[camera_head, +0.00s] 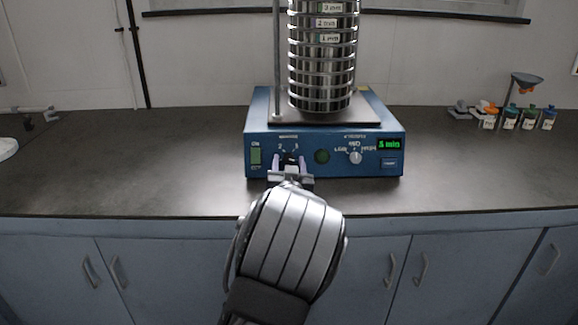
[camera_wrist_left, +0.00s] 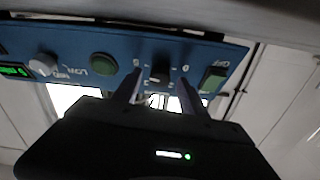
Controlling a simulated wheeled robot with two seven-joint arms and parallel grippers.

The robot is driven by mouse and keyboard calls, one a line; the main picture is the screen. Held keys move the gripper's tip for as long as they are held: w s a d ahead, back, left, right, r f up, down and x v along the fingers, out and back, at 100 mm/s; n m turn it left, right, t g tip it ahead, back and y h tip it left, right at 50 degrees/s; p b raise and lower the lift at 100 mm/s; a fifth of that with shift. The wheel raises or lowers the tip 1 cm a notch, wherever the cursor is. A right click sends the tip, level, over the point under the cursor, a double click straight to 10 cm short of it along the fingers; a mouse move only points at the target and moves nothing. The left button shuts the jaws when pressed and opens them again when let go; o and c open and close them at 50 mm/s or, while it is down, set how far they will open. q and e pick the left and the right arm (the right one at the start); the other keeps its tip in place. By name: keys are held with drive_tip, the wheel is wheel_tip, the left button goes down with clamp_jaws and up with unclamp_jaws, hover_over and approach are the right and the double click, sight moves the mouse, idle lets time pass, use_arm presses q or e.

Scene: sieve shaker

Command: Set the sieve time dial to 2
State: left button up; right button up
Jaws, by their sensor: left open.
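The blue sieve shaker (camera_head: 325,171) stands on the counter with a tall stack of metal sieves (camera_head: 322,70). Its time dial (camera_head: 291,158), with small numbers 2 and 3 above it, is on the left part of the front panel; the gripper partly hides it. My left gripper (camera_head: 291,164) is open in front of this dial, one finger at each side. In the left wrist view, the dark dial (camera_wrist_left: 159,74) shows between the tips of the gripper (camera_wrist_left: 158,90). I cannot tell whether the fingers touch it, or exactly where it points. My right gripper is not in view.
The panel also has a green switch (camera_head: 255,157), a round green button (camera_head: 322,157), a second knob (camera_head: 355,157) and a green lit minutes display (camera_head: 389,143). Small bottles (camera_head: 528,118) stand at the right. The counter (camera_head: 130,160) is mostly clear at the left.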

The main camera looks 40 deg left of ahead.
use_arm(q)
drive_tip(key=shift+c, duration=0.2)
clamp_jaws()
idle(0.4)
